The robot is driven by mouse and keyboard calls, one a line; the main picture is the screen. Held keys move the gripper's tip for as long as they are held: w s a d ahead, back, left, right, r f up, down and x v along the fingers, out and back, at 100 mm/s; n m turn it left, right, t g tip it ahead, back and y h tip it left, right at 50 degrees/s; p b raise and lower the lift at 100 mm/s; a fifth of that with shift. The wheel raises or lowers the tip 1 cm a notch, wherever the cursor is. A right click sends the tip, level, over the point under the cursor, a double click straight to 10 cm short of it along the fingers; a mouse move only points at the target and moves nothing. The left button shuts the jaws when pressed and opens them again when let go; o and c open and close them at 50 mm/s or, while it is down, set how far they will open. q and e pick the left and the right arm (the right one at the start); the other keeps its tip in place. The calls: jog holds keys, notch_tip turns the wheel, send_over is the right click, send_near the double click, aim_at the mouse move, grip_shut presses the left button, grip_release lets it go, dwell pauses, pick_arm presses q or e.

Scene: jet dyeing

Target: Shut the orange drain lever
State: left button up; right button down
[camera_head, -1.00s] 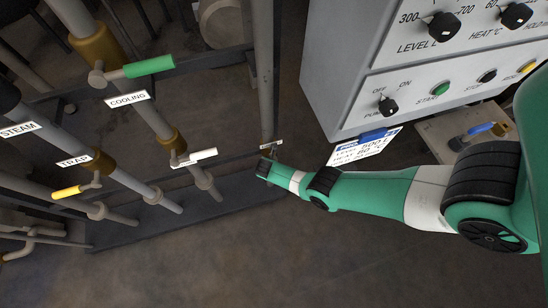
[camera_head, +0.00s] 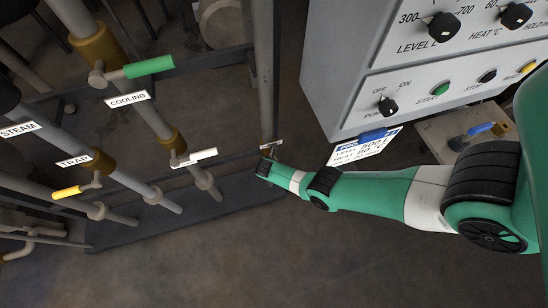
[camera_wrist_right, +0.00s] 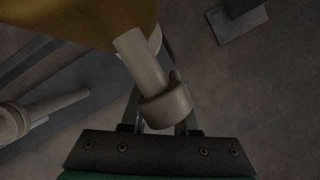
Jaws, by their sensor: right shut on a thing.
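No orange handle shows in either view. In the right wrist view a grey valve stem with a round hub (camera_wrist_right: 166,105) comes from a brass-coloured body (camera_wrist_right: 75,18). My right gripper (camera_wrist_right: 160,100) has its fingers on both sides of this hub, partly behind it. It is shut on a part there that the hub hides, which seems to be the drain lever. In the head view my right gripper (camera_head: 266,161) is low beside the upright post, below a small label (camera_head: 271,145). My left gripper is not in view.
Pipes at the left carry a green lever (camera_head: 149,67), a white lever (camera_head: 197,157) and a yellow lever (camera_head: 67,192). A grey control cabinet (camera_head: 330,95) with knobs and buttons stands above my right arm. A blue-handled thing (camera_head: 480,129) lies at the right. The floor in front is clear.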

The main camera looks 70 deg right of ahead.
jog(key=shift+w+a+r+t+y+p, duration=0.1)
jog(key=shift+w+a+t+y+p, duration=0.3)
jog(key=shift+p, duration=0.3)
jog(key=shift+w+a+r+m+t+y+p, duration=0.1)
jog(key=shift+w+a+r+m+t+y, duration=0.15)
jog(key=shift+w+t+y, duration=0.35)
jog(key=shift+w+a+r+m+t+y+p, duration=0.1)
jog(key=shift+w+a+m+t+y, duration=0.2)
jog(key=shift+t, duration=0.65)
jog(key=shift+w+a+r+m+t+y+p, duration=0.15)
jog(key=shift+w+a+t+y, duration=0.15)
jog(key=shift+t+y, duration=0.4)
jog(key=c, duration=0.7)
grip_release()
jog(key=shift+r, duration=0.15)
